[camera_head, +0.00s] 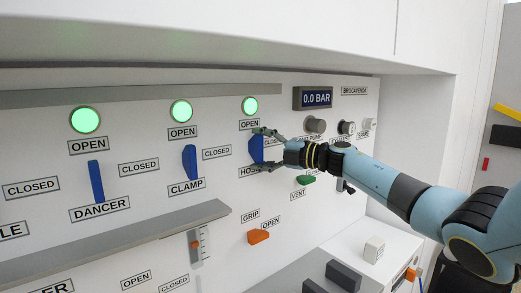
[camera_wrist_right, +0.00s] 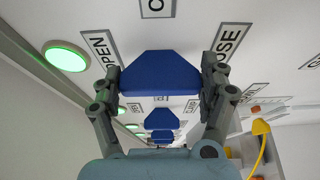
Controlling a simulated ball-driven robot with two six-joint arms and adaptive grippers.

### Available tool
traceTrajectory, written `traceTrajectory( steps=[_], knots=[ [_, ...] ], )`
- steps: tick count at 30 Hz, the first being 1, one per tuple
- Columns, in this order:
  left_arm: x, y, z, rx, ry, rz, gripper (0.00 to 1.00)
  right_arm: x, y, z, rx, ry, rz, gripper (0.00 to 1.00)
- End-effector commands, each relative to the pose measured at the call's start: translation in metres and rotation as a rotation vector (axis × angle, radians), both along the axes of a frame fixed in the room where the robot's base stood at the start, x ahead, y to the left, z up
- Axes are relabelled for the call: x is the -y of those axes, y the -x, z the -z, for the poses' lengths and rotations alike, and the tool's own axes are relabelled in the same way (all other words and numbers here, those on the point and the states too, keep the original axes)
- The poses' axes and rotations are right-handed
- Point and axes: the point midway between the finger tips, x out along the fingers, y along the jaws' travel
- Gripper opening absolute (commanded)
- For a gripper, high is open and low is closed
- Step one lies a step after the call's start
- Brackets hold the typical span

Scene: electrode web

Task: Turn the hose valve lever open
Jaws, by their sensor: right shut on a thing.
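The blue hose valve lever (camera_head: 256,151) is on the white panel, just below an OPEN label (camera_head: 249,125) and above the partly hidden HOSE label (camera_head: 247,172). It stands about upright, like the blue levers beside it. My right gripper (camera_head: 261,150) reaches in from the right and is shut on this lever, one finger above and one below in the head view. In the right wrist view the lever (camera_wrist_right: 160,73) fills the space between the two fingertips (camera_wrist_right: 161,84). The lever's CLOSED label is mostly hidden behind the gripper. My left gripper is not in view.
A round lamp (camera_head: 250,105) above the hose lever glows green. Blue clamp (camera_head: 189,162) and dancer (camera_head: 96,181) levers stand to the left. A grey ledge (camera_head: 130,240) juts out at lower left. A display (camera_head: 317,98) reads 0.0 BAR.

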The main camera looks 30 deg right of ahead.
Motion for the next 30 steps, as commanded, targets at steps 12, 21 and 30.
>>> traceTrajectory(
  steps=[12,21,30],
  knots=[
    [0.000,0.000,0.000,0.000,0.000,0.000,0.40,0.000,0.000,0.002,-0.002,0.000,-0.001,1.00],
    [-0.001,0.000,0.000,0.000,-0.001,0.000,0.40,0.012,0.024,0.003,-0.004,0.005,0.000,1.00],
    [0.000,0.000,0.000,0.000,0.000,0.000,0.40,0.043,0.084,0.003,-0.008,0.005,-0.001,1.00]
  ],
)
